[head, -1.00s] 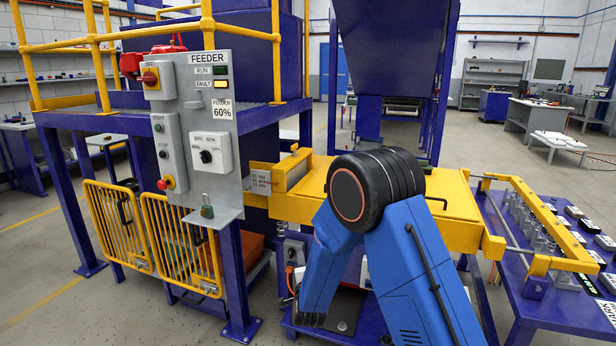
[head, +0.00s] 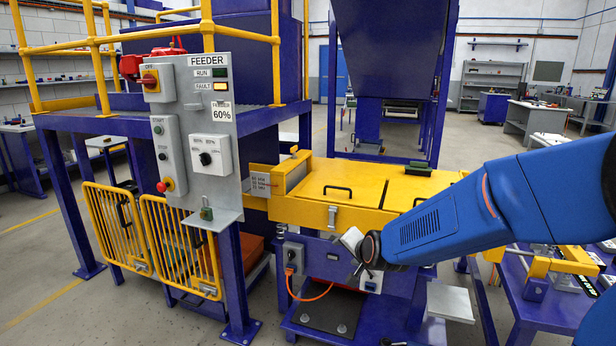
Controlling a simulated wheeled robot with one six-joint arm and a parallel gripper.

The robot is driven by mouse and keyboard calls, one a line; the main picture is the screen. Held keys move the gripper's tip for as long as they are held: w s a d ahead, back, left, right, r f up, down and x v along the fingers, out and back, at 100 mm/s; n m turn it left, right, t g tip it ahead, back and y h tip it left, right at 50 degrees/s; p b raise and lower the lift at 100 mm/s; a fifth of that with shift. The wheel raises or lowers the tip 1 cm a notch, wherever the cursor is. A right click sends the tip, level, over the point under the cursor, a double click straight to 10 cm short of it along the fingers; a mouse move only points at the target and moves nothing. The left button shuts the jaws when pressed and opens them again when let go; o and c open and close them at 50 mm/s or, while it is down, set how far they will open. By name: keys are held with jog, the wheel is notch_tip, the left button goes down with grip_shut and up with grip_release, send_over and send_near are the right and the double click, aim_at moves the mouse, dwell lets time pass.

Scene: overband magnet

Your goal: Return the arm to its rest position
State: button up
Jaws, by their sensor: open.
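My blue arm (head: 440,225) reaches in from the right edge and points left, in front of the yellow-covered machine. My gripper (head: 352,256) is at its left end, small and partly hidden by the dark wrist. It is open, and I see nothing clearly held in it. It appears just in front of the machine's lower front, below the yellow cover (head: 330,190) and right of the grey socket box (head: 293,257). A pale metallic piece shows at the wrist; I cannot tell whether it belongs to the gripper.
The feeder control panel (head: 207,120) stands at left on blue posts, with yellow gates (head: 180,245) below. An orange cable (head: 312,297) hangs near my gripper. A blue table with a yellow frame (head: 565,262) stands at right, partly behind my arm. Open floor lies at the front left.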

jog(key=s+d+r+n+g+h, duration=0.1)
jog(key=s+d, duration=0.4)
jog(key=s, duration=0.7)
jog(key=s+d+r+n+g, duration=0.1)
jog(key=s+d+n+g, duration=0.2)
jog(key=s, duration=1)
jog(key=s+d+r+n+g+h, duration=0.1)
jog(key=s+d+n, duration=0.3)
jog(key=s+d, duration=0.5)
jog(key=s+r, duration=0.1)
jog(key=s, duration=0.3)
jog(key=shift+d+g+h, duration=0.15)
jog(key=shift+g+h, duration=0.15)
jog(key=shift+g, duration=0.1)
